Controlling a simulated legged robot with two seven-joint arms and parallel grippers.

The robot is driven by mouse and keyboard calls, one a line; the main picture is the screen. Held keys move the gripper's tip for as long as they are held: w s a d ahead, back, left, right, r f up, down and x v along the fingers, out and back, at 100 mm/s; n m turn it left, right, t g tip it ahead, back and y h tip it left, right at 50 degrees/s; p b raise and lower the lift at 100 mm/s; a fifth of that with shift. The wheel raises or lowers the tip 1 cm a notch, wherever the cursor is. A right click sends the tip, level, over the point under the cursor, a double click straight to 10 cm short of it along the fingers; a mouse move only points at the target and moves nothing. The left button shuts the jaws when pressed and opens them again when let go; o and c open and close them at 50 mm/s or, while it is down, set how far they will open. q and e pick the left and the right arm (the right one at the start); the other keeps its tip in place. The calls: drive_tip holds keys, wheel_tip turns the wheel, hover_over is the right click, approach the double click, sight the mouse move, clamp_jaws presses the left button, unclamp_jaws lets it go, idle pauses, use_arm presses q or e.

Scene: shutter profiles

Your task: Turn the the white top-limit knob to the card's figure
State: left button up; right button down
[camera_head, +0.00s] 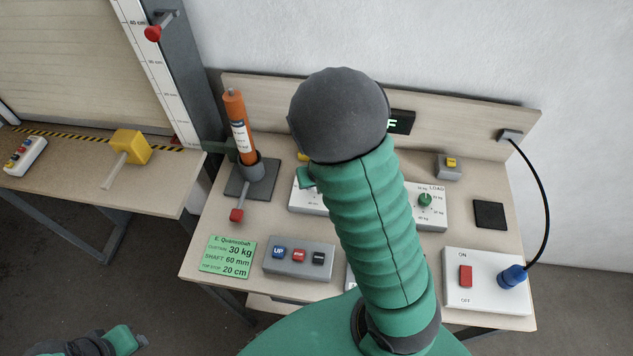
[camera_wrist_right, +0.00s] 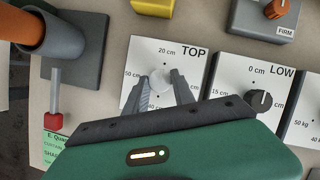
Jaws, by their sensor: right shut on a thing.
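The white top-limit knob (camera_wrist_right: 160,78) stands in the middle of the white TOP panel (camera_wrist_right: 136,62), whose readable marks include 20 cm at the upper edge and 50 cm at the left. My right gripper (camera_wrist_right: 163,88) is shut on the knob, one finger on either side. I cannot make out a pointer on it. In the head view my right arm hides the knob and much of the panel (camera_head: 305,203). The green card (camera_head: 228,258) reads 30 kg, shaft 60 mm and top stop 20 cm. My left gripper (camera_head: 124,340) is at the lower left, its fingers not clear.
The LOW panel (camera_wrist_right: 229,91) with a black knob is just right of TOP. The LOAD panel (camera_head: 433,218) has a green knob. An orange tube (camera_head: 239,130) stands at the left. The button box (camera_head: 299,260) and the ON/OFF switch panel (camera_head: 490,290) lie in front.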

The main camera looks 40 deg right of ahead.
drive_tip(key=shift+w+r, duration=0.15)
drive_tip(key=c, duration=1.4)
unclamp_jaws()
drive_tip(key=o, duration=0.3)
drive_tip(key=shift+o, duration=0.2)
drive_tip(key=p+v, duration=1.2)
drive_tip(key=v, duration=0.4)
drive_tip(key=shift+r+p, duration=0.25)
drive_tip(key=shift+p, duration=0.05)
